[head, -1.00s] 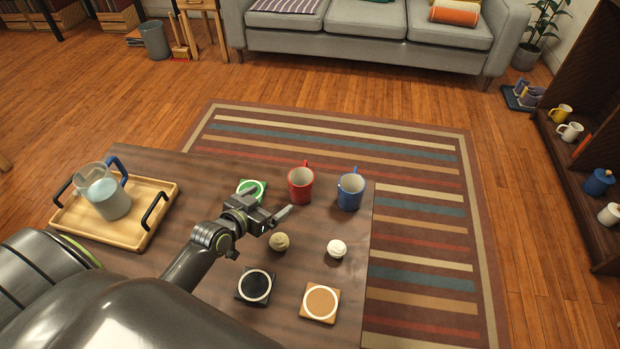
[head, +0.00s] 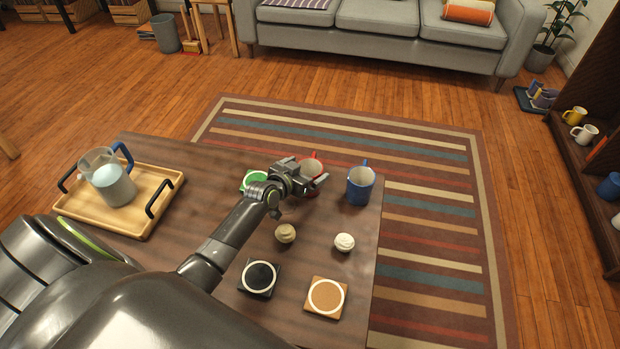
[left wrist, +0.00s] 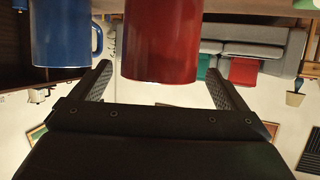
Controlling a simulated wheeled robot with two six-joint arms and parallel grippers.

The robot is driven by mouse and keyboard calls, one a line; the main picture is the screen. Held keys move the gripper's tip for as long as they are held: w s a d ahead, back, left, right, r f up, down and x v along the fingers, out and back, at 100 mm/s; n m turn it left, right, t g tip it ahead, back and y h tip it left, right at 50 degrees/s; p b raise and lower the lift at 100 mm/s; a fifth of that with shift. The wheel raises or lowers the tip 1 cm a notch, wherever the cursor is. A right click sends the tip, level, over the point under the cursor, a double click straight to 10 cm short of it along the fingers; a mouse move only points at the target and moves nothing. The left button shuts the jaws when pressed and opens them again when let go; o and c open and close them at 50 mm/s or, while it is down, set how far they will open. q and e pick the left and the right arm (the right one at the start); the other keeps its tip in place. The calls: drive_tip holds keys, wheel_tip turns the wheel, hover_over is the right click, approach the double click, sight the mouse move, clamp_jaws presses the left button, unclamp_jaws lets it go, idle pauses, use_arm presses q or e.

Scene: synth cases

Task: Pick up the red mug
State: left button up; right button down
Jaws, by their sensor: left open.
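The red mug (head: 312,165) stands on the dark wooden table, partly hidden behind my left gripper (head: 315,186) in the head view. In the left wrist view, which looks upside down, the red mug (left wrist: 162,42) is centred between the two open fingers (left wrist: 160,88), around its near side; I cannot tell whether they touch it. The jaws are apart and hold nothing. A blue mug (head: 360,186) stands just right of the red one; it also shows in the left wrist view (left wrist: 60,35). My right gripper is not in view.
A green coaster (head: 252,178) lies left of the gripper. Two cupcakes (head: 285,233) (head: 344,242), a black coaster (head: 259,277) and a tan coaster (head: 326,297) lie nearer. A wooden tray (head: 135,226) with a jug (head: 112,184) sits at left. The table's right edge is close to the blue mug.

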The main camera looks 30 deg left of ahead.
sight(311, 172)
use_arm(q)
drive_tip(key=shift+b+x, duration=0.4)
drive_tip(key=shift+x, duration=1.1)
drive_tip(key=shift+r, duration=0.1)
drive_tip(key=c, duration=1.2)
